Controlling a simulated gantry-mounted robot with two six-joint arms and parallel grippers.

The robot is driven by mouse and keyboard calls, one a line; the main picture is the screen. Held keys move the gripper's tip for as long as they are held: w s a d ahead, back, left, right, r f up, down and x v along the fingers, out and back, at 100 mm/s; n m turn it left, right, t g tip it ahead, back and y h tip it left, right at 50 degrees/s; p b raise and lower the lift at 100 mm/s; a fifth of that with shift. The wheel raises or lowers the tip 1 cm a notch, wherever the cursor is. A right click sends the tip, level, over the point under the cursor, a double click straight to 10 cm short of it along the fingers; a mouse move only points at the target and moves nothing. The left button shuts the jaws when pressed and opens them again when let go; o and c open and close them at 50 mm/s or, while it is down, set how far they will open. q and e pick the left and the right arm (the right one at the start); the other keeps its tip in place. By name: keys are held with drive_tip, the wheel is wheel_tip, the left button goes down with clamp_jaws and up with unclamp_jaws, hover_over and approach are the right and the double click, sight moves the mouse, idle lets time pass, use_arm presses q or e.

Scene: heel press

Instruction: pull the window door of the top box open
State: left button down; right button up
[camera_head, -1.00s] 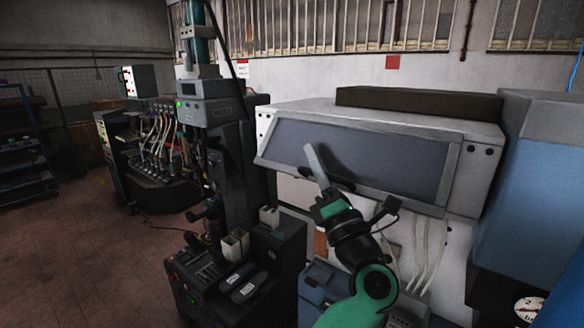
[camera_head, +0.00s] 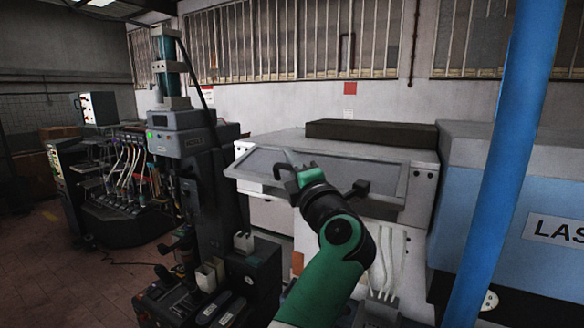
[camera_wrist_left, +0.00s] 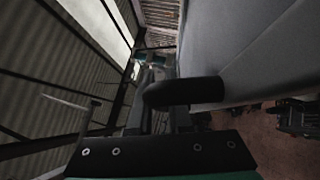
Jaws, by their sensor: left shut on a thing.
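My left gripper (camera_head: 287,172) is at the door's lower edge, shut on the black door handle. In the left wrist view the dark, curved handle (camera_wrist_left: 185,92) is in front of the gripper's black base, beside the pale door surface (camera_wrist_left: 260,55). The fingertips are mostly hidden. My right gripper does not show.
A dark flat slab (camera_head: 370,134) lies on top of the box. A tall dark press machine (camera_head: 185,150) stands to the left. A blue cabinet (camera_head: 460,215) stands close on the right. White hoses (camera_head: 385,260) hang below the box.

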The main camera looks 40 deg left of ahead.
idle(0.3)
use_arm(q)
drive_tip(key=c, duration=1.1)
unclamp_jaws()
drive_tip(key=shift+w+a, duration=0.1)
drive_tip(key=b+v, duration=0.5)
drive_tip(key=v, duration=0.6)
drive_tip(key=shift+d, duration=0.35)
